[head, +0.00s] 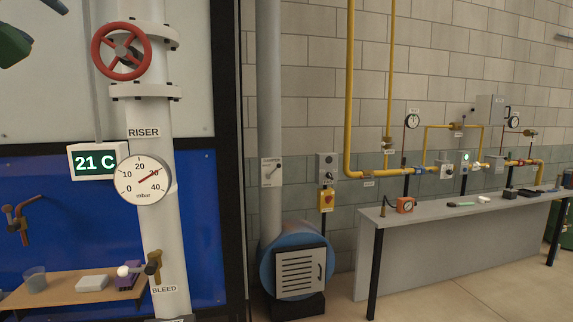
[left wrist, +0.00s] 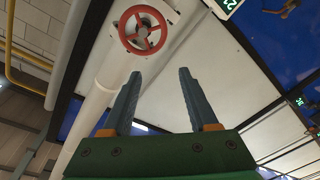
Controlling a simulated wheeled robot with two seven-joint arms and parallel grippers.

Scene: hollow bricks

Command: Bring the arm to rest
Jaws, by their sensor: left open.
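My left gripper (left wrist: 158,75) is open in the left wrist view, its two blue-grey fingers apart with nothing between them. In the head view only part of it, dark green, shows at the top left corner (head: 14,44), raised in the air left of the red handwheel (head: 121,51). The handwheel, on the white riser pipe (head: 152,228), also shows beyond the fingers in the left wrist view (left wrist: 142,30). The gripper touches nothing that I can see. My right gripper is not in view.
A pressure gauge (head: 142,180) and a 21 C display (head: 97,161) are on or beside the riser. A small wooden shelf (head: 68,296) holds a cup and a few items below. A grey bench (head: 440,222) with yellow gas pipes (head: 350,90) stands at the right.

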